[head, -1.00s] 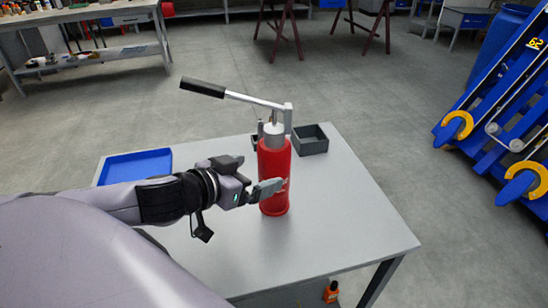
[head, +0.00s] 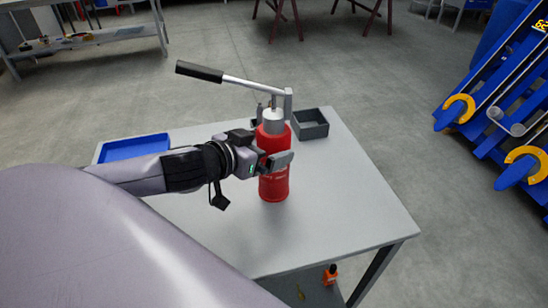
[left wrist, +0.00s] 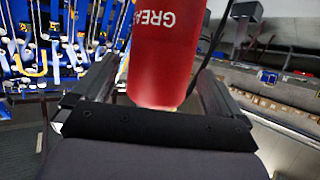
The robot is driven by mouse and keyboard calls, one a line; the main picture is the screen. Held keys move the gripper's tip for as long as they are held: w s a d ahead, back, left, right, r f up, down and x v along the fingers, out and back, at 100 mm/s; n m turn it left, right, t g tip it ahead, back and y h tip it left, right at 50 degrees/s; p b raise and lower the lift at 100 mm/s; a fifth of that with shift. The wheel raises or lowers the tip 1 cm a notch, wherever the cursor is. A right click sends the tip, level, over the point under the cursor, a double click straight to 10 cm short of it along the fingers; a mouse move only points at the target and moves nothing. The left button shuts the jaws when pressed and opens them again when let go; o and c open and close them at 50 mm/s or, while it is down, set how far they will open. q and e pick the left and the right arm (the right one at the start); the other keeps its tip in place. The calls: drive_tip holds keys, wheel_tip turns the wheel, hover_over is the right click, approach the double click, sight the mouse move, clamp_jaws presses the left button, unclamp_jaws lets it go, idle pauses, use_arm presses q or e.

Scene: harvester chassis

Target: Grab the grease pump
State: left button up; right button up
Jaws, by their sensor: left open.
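The grease pump (head: 273,186) is a red cylinder with a silver top and a long lever with a black grip (head: 200,71) pointing left. It stands upright on the grey table (head: 340,205). My left gripper (head: 279,160) is open at the upper half of the red body, with one finger in front of it in the head view. In the left wrist view the red body (left wrist: 160,55) with white lettering lies between the two spread fingers. The far finger is mostly hidden behind the pump in the head view. My right gripper is not in view.
A blue tray (head: 134,147) lies at the table's back left, behind my left arm. A small dark grey open box (head: 311,124) stands right behind the pump. An orange bottle (head: 330,274) is below the table top. The table's right part is clear.

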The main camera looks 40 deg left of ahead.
use_arm(q)
drive_tip(key=shift+w, duration=0.55)
drive_tip(key=shift+x, duration=1.15)
drive_tip(key=shift+c, duration=0.3)
drive_tip(key=c, duration=1.5)
drive_tip(key=shift+w+r, duration=0.1)
drive_tip(key=shift+r, duration=0.1)
clamp_jaws()
drive_tip(key=shift+r, duration=0.1)
